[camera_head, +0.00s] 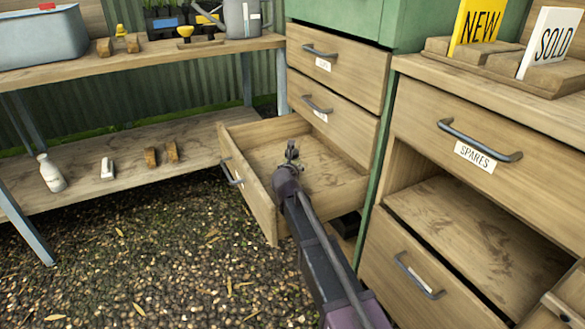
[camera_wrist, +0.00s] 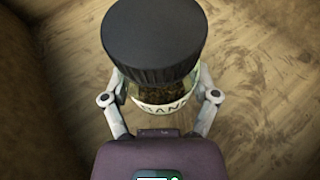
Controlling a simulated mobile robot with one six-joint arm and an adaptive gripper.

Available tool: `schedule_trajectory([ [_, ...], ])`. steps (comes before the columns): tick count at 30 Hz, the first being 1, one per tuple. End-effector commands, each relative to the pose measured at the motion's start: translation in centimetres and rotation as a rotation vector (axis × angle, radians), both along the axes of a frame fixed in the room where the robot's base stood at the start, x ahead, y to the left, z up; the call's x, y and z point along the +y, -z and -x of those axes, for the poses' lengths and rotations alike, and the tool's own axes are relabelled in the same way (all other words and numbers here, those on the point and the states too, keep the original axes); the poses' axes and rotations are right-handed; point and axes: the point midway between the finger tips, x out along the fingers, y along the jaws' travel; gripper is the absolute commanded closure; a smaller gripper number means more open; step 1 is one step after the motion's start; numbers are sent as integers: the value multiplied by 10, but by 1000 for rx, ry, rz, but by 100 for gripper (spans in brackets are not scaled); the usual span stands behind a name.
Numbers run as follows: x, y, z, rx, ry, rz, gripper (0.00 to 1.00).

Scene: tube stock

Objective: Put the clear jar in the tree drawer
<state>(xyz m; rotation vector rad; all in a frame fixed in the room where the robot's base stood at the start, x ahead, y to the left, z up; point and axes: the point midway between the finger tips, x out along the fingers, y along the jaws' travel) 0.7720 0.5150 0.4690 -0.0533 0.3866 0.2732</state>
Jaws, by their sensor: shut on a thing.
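My gripper (camera_head: 291,154) is over the open bottom drawer (camera_head: 253,198) of the left cabinet in the head view. In the wrist view my gripper (camera_wrist: 160,100) is shut on the clear jar (camera_wrist: 170,96), with one finger on each side. The jar has a wide black lid, dark contents and a pale label with partly readable letters. Drawer wood lies below it; I cannot tell whether the jar touches the floor. In the head view the jar is mostly hidden by my arm. The open drawer's label cannot be read from here.
Two shut drawers (camera_head: 330,62) sit above the open one. The right cabinet has a drawer labelled SPARES (camera_head: 474,157) and an open shelf space. NEW and SOLD signs (camera_head: 550,42) stand on top. A low shelf (camera_head: 130,168) at left holds a white bottle (camera_head: 51,173) and small items.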

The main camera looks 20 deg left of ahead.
Motion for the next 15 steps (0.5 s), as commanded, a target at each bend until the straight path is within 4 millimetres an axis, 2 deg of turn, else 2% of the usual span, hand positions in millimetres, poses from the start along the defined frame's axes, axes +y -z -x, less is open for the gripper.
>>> schedule_trajectory([
  [1, -1, 1, 1, 0, 0, 0, 81],
  [2, -1, 1, 1, 0, 0, 0, 20],
  [4, -1, 1, 1, 0, 0, 0, 0],
  [15, -2, 1, 1, 0, 1, 0, 0],
])
